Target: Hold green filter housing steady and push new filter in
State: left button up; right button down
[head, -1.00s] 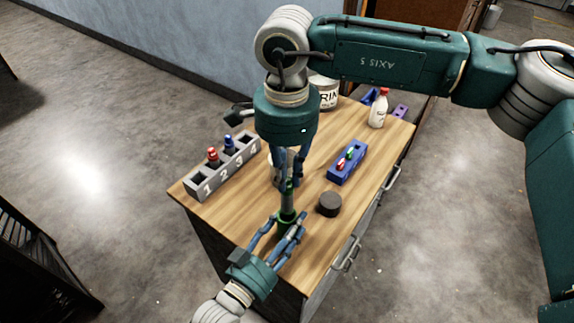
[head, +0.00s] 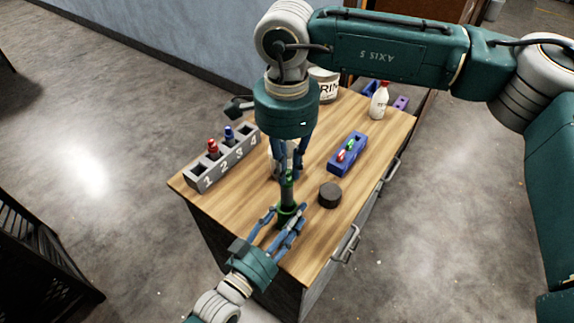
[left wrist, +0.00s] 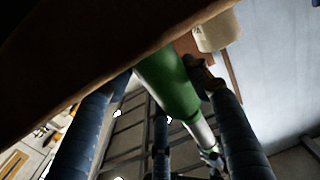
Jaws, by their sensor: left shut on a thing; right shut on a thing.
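The green filter housing (head: 284,212) stands upright near the front of the wooden bench top. My left gripper (head: 278,219) is shut around it low down. In the left wrist view the housing (left wrist: 168,82) is a green cylinder between my two blue fingers. A pale grey filter (left wrist: 203,133) sticks out of its end, in line with it. My right gripper (head: 287,174) comes from above and is shut on the upper part of the filter, directly over the housing. How deep the filter sits cannot be told.
A grey numbered rack (head: 222,160) holds a red and a blue cartridge at left. A blue holder (head: 347,154) with red and green pieces, a dark round puck (head: 330,195), a white bottle (head: 379,101) and a labelled can (head: 327,86) stand around. The bench's front right is clear.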

aim_at(287, 196)
jog(key=shift+f, duration=5.05)
dwell(2.0)
jog(key=c, duration=1.3)
grip_release()
jog(key=shift+r, duration=0.2)
